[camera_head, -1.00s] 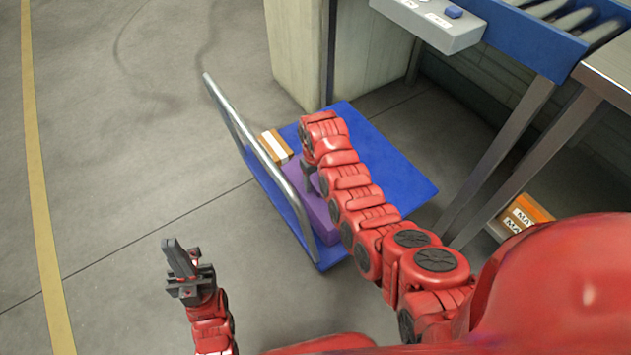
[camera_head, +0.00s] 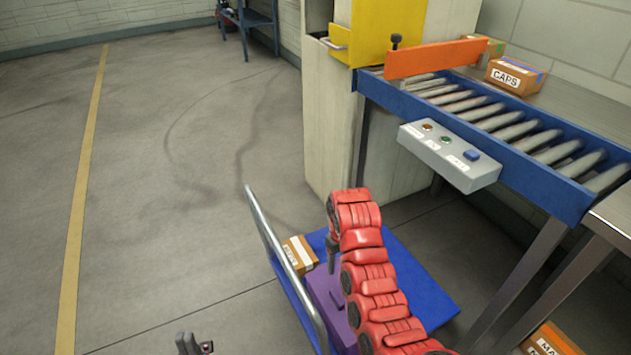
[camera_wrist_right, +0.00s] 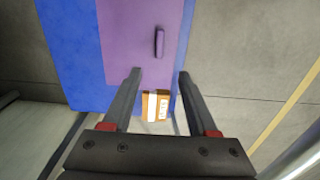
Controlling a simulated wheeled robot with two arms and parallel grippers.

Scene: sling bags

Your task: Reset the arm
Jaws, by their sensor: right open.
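My right arm, red and segmented, reaches up over a blue platform cart (camera_head: 427,285) in the head view. Its gripper (camera_head: 332,258) points down, partly hidden by the arm. In the right wrist view the right gripper (camera_wrist_right: 160,74) has its two fingers apart with nothing between them, above a purple box (camera_wrist_right: 132,45) with a handle. The purple box (camera_head: 322,292) also shows on the cart in the head view, partly covered by my arm. Only the dark tips of my left gripper (camera_head: 194,345) show at the bottom edge, so its opening is unclear.
A small labelled carton (camera_head: 300,255) lies on the cart beside its metal push handle (camera_head: 272,240). A roller conveyor (camera_head: 500,125) with a button box (camera_head: 448,158) stands at right, with a CAPS carton (camera_head: 515,76) behind. Floor at left is clear.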

